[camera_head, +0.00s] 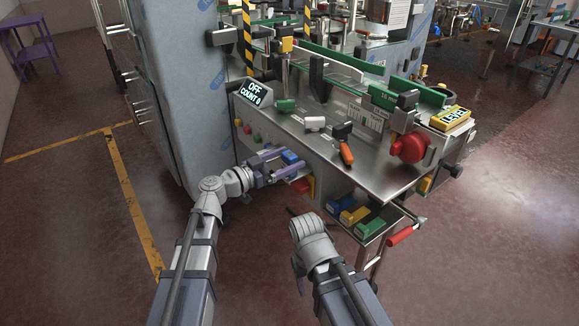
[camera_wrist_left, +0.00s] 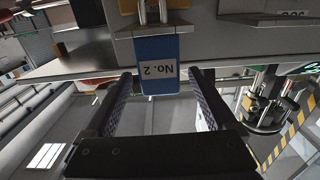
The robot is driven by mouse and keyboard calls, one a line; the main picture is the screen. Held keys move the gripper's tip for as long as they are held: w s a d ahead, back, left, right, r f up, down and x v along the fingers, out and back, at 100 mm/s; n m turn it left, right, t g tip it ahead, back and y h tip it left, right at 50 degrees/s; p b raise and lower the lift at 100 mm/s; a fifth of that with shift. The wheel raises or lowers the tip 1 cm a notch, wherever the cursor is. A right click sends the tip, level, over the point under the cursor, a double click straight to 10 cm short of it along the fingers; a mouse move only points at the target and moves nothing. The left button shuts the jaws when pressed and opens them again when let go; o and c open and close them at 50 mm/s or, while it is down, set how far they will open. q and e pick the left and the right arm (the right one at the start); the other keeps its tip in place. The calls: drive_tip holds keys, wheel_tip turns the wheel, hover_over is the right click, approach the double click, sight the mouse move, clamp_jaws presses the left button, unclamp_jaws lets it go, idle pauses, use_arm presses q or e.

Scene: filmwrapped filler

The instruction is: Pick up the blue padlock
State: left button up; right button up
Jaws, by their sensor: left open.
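The blue padlock (camera_head: 290,157) is at the front side of the machine, below the edge of its steel top. In the left wrist view the padlock (camera_wrist_left: 158,66) has a white label reading "No.2", and its metal shackle runs to the top of the picture. My left gripper (camera_head: 287,163) is open, with its two fingers pointing at the padlock. In the left wrist view the fingers (camera_wrist_left: 160,88) stand on either side of the padlock's end, with gaps on both sides. My right arm's wrist (camera_head: 312,240) is lower down; its fingers cannot be made out clearly.
The steel machine top (camera_head: 375,170) carries a red round part (camera_head: 410,147), an orange-handled tool (camera_head: 346,154) and a yellow level box (camera_head: 450,118). A lower shelf holds blue, yellow (camera_head: 354,215) and green bins. A wrapped column (camera_head: 185,90) stands left. Floor at left is open.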

use_arm(q)
drive_tip(key=shift+w+d, duration=0.35)
drive_tip(key=shift+d, duration=0.1)
drive_tip(key=shift+c, duration=0.3)
clamp_jaws()
